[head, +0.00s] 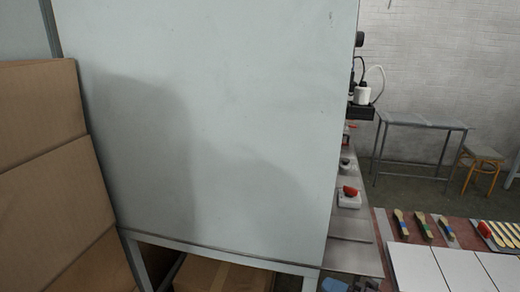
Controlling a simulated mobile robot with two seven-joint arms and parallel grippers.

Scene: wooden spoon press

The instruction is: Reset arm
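Neither of my grippers and neither of my arms shows in the head view. Several wooden spoons with coloured marks (423,227) lie at the right, on a reddish-brown table surface (384,233). More pale spoons (506,233) lie in a row at the right edge of the picture. A large pale grey-green cabinet panel (210,120) fills the middle and hides what is behind it.
A cardboard box (45,160) stands close at the left. A red button on a white box (349,197) sits on a narrow metal ledge (347,226) beside the panel. White tiles (412,268) lie at the lower right. A grey table (418,120) and wooden stool (484,160) stand farther back.

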